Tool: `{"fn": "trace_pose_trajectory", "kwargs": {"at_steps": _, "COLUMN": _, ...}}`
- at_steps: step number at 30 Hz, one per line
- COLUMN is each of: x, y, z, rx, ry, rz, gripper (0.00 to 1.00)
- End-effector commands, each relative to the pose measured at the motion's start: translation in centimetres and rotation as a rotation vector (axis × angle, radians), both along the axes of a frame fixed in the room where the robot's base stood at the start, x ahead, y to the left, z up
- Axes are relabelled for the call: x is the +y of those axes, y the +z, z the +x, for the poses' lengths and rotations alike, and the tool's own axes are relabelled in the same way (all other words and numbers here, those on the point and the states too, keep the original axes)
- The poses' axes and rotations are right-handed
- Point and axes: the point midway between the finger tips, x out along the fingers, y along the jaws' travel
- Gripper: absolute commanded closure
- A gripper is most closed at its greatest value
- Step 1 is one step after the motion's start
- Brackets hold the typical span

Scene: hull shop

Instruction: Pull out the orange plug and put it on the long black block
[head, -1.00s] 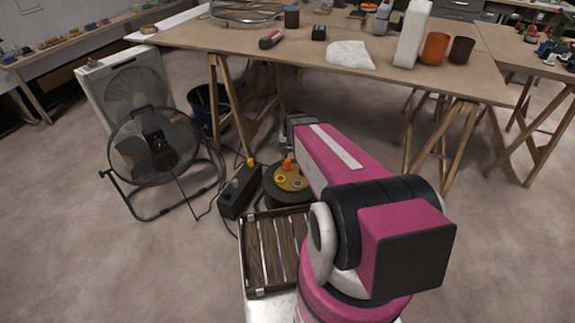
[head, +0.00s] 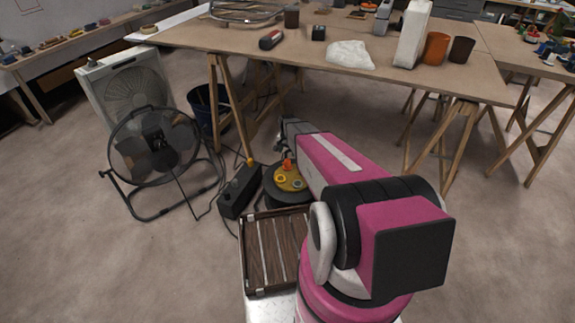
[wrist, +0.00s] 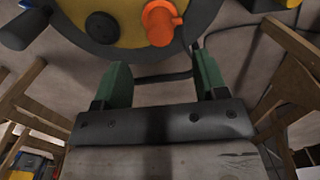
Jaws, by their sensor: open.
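The orange plug (head: 288,165) stands in the yellow top of a round black cable reel (head: 284,195). In the wrist view the orange plug (wrist: 160,22) is at the top, beside a dark round socket. My gripper (wrist: 162,70) is open and empty. Its two green fingers point toward the reel, with the plug beyond the gap between them, apart from both fingers. In the head view my arm hides most of the gripper.
A slatted wooden crate (head: 268,252) is in front of the reel. A round floor fan (head: 153,150) stands left of the block, with cables on the floor between. A trestle table (head: 230,38) stands behind, its wooden legs near the reel. A dark bucket (head: 205,108) is beneath it.

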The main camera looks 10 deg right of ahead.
Motion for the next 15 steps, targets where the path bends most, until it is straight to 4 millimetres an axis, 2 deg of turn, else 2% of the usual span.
{"fn": "trace_pose_trajectory", "kwargs": {"at_steps": 8, "x": 0.0, "y": -0.9, "z": 0.0, "rx": 0.001, "ry": 0.001, "rz": 0.0, "gripper": 0.34}}
{"fn": "trace_pose_trajectory", "kwargs": {"at_steps": 15, "x": 0.0, "y": -3.4, "z": 0.1, "rx": 0.001, "ry": 0.001, "rz": 0.0, "gripper": 0.34}}
